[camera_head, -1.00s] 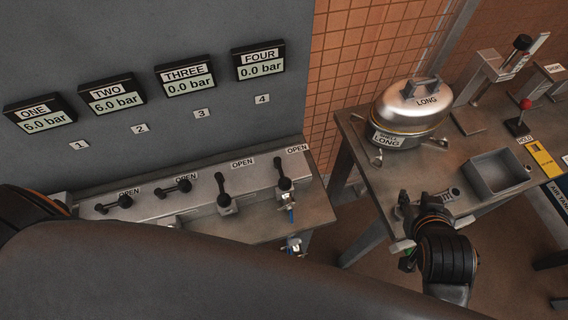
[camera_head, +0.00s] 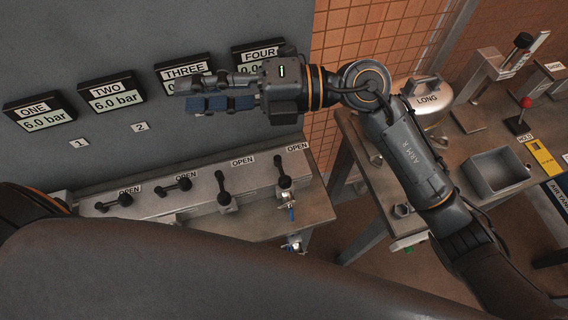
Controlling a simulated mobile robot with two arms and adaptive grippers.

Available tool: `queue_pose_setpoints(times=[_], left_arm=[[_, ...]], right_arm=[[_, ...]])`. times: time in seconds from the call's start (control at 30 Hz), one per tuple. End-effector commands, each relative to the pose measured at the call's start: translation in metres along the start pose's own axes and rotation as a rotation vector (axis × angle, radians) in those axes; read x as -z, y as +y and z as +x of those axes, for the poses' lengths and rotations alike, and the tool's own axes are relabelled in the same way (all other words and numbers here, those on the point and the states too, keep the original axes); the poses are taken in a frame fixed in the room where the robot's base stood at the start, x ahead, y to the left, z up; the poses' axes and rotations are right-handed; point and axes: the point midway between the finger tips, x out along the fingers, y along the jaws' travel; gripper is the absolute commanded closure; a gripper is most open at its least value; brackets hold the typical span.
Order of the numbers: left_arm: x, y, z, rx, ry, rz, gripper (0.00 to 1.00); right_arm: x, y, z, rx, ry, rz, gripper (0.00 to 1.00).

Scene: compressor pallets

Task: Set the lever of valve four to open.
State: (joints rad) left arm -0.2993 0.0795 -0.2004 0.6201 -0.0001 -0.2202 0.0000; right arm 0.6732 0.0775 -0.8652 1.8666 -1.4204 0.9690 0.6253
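The lever of valve four (camera_head: 283,172) is on the bench under the wall, at the right end of the row. My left gripper is out of view.
The lever of valve three (camera_head: 221,187) also points up; levers one (camera_head: 115,203) and two (camera_head: 175,187) lie sideways. Gauges ONE (camera_head: 41,112) and TWO (camera_head: 112,94) read 6.0 bar. A table (camera_head: 465,150) with a grey tray (camera_head: 497,173) stands right.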

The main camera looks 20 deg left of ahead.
Motion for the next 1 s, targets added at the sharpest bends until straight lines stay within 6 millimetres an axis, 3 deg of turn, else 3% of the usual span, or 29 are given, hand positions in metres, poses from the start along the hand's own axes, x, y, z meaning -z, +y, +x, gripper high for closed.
queue_pose_setpoints(times=[0.07, 0.2, 0.3, 0.4, 0.5, 0.6, 0.77, 1.0], left_arm=[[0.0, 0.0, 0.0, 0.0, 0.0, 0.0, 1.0], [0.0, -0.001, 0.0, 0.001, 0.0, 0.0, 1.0], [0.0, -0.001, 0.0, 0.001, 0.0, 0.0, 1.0], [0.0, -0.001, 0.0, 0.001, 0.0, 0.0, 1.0], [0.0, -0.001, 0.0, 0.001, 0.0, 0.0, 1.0], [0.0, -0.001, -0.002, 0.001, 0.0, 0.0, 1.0], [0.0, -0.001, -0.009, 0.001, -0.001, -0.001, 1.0], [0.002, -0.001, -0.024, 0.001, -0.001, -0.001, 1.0]], right_arm=[[0.009, -0.043, 0.0, 0.26, 0.117, -0.045, 0.67], [0.008, -0.113, -0.039, 0.728, 0.25, -0.071, 0.67], [-0.002, -0.14, -0.079, 1.006, 0.285, -0.062, 0.67], [-0.011, -0.152, -0.113, 1.201, 0.291, -0.045, 0.67], [-0.016, -0.155, -0.132, 1.304, 0.289, -0.031, 0.67], [-0.016, -0.159, -0.138, 1.338, 0.289, -0.024, 0.67], [-0.011, -0.177, -0.133, 1.335, 0.292, -0.02, 0.67], [-0.001, -0.225, -0.122, 1.332, 0.292, -0.02, 0.67]])
